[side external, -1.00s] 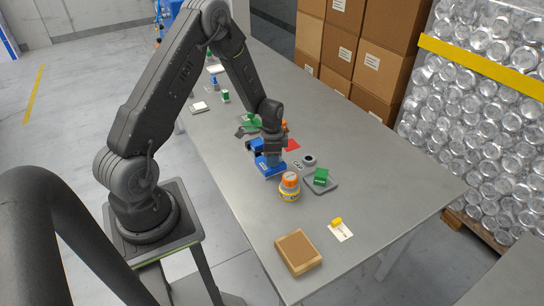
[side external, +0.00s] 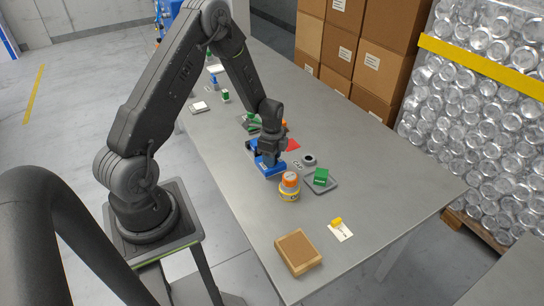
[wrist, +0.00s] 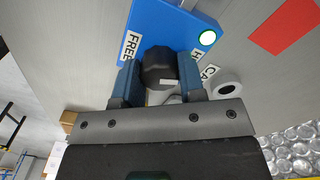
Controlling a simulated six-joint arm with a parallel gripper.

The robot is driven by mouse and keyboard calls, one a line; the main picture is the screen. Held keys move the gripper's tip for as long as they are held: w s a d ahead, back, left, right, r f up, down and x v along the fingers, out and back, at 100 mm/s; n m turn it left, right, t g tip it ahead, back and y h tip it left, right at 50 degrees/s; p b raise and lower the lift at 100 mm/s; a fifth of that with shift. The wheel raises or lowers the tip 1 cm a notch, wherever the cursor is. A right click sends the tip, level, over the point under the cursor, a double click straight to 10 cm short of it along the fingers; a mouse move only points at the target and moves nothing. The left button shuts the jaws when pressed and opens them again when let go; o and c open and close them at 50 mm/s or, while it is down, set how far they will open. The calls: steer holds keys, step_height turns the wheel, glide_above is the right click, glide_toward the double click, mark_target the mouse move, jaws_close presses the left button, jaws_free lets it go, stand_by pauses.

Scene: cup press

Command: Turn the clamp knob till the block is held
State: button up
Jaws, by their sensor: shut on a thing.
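The blue clamp (side external: 270,165) stands on the table below my gripper (side external: 271,150). In the wrist view its blue top (wrist: 160,20) carries a FREE label (wrist: 129,47) on the left and a partly covered label starting with H on the right. A pale mark on the knob faces the gripper palm. I cannot make out a block in the clamp.
A grey tray (side external: 333,184) with a green block (side external: 320,176), a dark ring (side external: 308,160) and a red patch (side external: 292,145) lie to the right.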

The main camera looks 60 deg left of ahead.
steer(key=o, duration=0.9)
steer(key=shift+o, duration=0.2)
steer(key=shift+r, duration=0.1)
step_height(320, 180, up, 14)
steer(key=s+d+r+n+t, duration=0.1)
steer(key=s+d+r+n, duration=0.15)
steer(key=d+r, duration=0.5)
steer(key=s+d+r+n+t, duration=0.2)
steer(key=s+d+r+n, duration=0.2)
steer(key=s, duration=0.4)
steer(key=s+d+r+n+t, duration=0.2)
steer(key=s+d+r+n, duration=0.2)
steer(key=s+d+r, duration=0.2)
steer(key=shift+s+d+r+t, duration=0.3)
steer(key=shift+s+d, duration=0.55)
steer(key=shift+d, duration=0.35)
